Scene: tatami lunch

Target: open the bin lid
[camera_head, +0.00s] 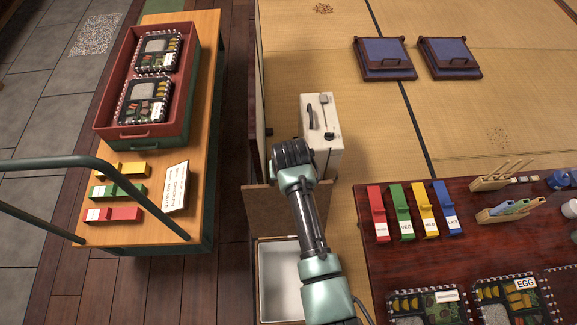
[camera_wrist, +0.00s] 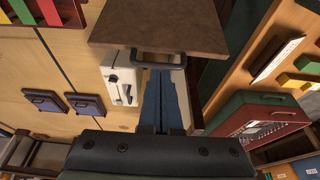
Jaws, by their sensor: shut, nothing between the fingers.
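The bin (camera_head: 278,275) stands below my arm in the head view, with its pale inside showing. Its brown lid (camera_head: 258,199) stands raised at the far side of the opening, partly behind my arm. In the wrist view the lid (camera_wrist: 160,22) is a brown panel at the top, with a dark handle (camera_wrist: 143,60) along its lower edge. My gripper (camera_wrist: 164,73) is shut and empty, its blue fingers pointing at the handle. I cannot tell whether they touch it. In the head view my fingers are hidden by my arm.
A white case (camera_head: 327,151) stands just beyond my arm. A wooden cart (camera_head: 207,80) with a red crate (camera_head: 107,108) is on the left. A dark table (camera_head: 372,274) with coloured blocks and lunch trays is on the right. Open tatami lies beyond.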

